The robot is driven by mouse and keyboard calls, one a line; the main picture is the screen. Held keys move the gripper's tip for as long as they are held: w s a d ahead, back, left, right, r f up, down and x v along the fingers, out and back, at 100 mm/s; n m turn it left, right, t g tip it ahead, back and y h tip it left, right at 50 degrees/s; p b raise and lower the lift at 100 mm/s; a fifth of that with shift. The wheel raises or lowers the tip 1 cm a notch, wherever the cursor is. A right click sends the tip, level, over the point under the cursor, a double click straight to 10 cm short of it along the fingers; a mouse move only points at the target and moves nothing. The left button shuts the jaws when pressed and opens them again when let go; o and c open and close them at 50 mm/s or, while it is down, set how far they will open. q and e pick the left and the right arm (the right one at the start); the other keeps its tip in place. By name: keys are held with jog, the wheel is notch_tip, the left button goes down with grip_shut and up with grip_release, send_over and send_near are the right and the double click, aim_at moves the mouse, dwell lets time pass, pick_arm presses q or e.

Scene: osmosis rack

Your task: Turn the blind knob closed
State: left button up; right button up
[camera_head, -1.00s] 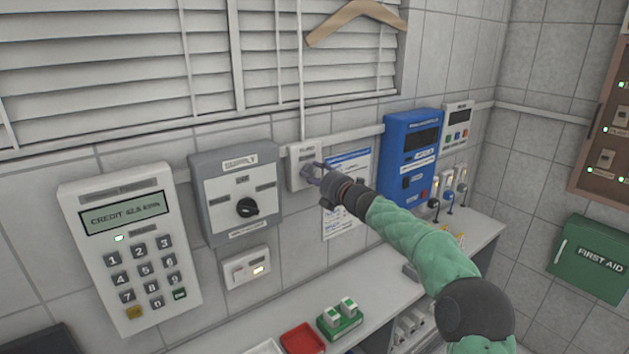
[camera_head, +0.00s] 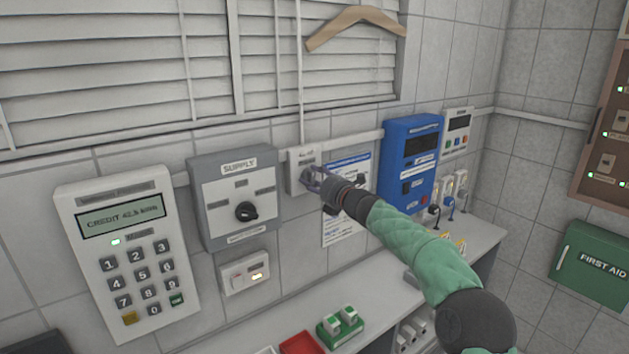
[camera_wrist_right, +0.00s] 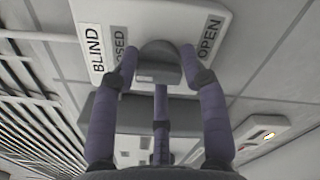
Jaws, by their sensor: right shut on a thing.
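The blind control box (camera_head: 295,158) is a small white box on the tiled wall, below the window blind (camera_head: 120,60). In the right wrist view its plate (camera_wrist_right: 185,14) carries the labels BLIND, OPEN and a partly covered CLOSED. The grey blind knob (camera_wrist_right: 160,62) stands out from this plate. My right gripper (camera_head: 312,178) is at the box; in the wrist view its fingers (camera_wrist_right: 160,70) are shut around the knob. The knob's exact pointing is hard to read. The blind has pale slats, with thin dark lines between them. My left gripper is not in view.
Left of the box are the grey supply box (camera_head: 210,215) with a black knob and the keypad meter (camera_head: 75,210). A blue unit (camera_head: 400,190) is to the right. The counter (camera_head: 390,310) below bears a red tray (camera_head: 301,344) and a green rack (camera_head: 329,338).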

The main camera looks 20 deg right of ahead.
jog(key=o, duration=1.1)
jog(key=shift+a, duration=0.1)
jog(key=shift+s, duration=0.2)
jog(key=v, duration=1.1)
jog(key=shift+s, duration=0.35)
